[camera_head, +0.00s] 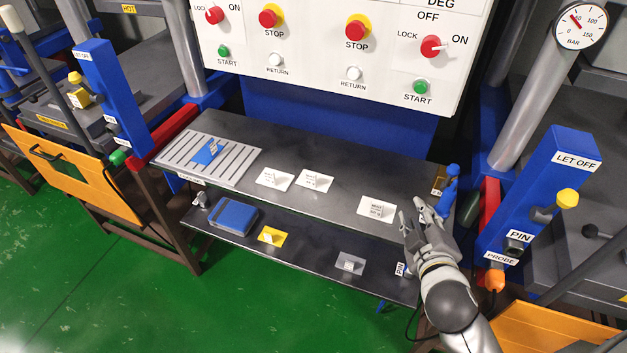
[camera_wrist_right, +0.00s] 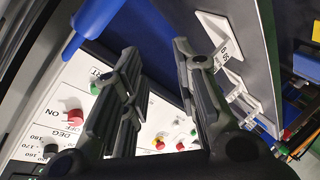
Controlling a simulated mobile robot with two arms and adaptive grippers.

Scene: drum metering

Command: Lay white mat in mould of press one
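My right gripper (camera_head: 422,218) is over the right end of the grey shelf. Its two fingers stand apart with nothing between them in the right wrist view (camera_wrist_right: 155,60). A blue tool-like thing (camera_head: 449,188) stands just beyond the fingers; it also shows outside them in the wrist view (camera_wrist_right: 95,25). I cannot make out a white mat or an open mould in these views. A press (camera_head: 150,70) stands at the left and another press (camera_head: 600,190) at the right; I cannot tell which is press one. My left gripper is not in view.
The upper shelf (camera_head: 330,205) holds white cards (camera_head: 315,179) and a slatted rack (camera_head: 180,158) with a blue piece. The lower shelf (camera_head: 305,258) holds a blue box (camera_head: 233,216). A control panel (camera_head: 340,60) rises behind. Green floor is clear in front.

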